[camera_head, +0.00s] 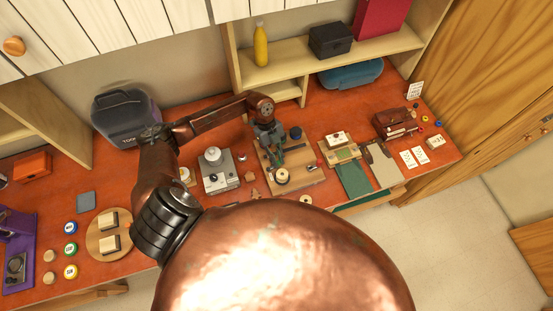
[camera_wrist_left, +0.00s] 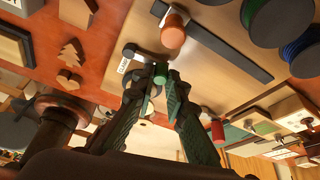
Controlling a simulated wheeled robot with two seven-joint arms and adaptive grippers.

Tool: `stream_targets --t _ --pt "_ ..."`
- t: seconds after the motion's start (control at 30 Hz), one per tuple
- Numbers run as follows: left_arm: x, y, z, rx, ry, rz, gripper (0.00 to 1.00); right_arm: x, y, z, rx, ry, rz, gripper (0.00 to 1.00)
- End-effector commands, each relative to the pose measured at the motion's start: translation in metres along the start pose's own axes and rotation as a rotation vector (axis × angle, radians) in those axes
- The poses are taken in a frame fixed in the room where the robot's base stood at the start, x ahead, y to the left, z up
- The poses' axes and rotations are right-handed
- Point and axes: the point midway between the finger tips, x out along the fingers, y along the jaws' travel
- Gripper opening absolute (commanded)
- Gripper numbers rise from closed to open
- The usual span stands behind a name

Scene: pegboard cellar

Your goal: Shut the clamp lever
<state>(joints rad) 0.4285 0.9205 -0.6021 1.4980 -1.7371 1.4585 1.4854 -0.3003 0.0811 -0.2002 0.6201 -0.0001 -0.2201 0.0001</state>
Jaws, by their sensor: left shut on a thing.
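The wooden board (camera_head: 302,180) on the red-brown workbench carries the clamp parts. In the left wrist view, a dark clamp lever (camera_wrist_left: 143,56) reaches from a pivot beside a small white label (camera_wrist_left: 123,65) into my fingers. My left gripper (camera_head: 275,146) is over the board; in the left wrist view its green-padded fingers (camera_wrist_left: 167,84) are closed around the lever's greenish end, which they partly hide. A long black bar (camera_wrist_left: 215,44) and a copper-coloured cylinder (camera_wrist_left: 173,31) lie just beyond the fingertips. My right gripper is not in view.
A grey box device (camera_head: 220,179) is to the left, and a green mat (camera_head: 353,178) to the right. The shelf (camera_head: 290,58) rises behind.

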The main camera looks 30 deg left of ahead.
Motion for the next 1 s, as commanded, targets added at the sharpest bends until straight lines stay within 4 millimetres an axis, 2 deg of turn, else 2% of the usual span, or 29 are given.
stream_targets --t 0.43,1.0 --pt "0.005 0.002 -0.009 0.230 0.000 0.098 0.00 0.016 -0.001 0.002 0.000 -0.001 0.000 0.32" --pt "0.005 0.004 -0.012 0.271 0.002 0.117 0.00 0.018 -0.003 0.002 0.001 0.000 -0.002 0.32"
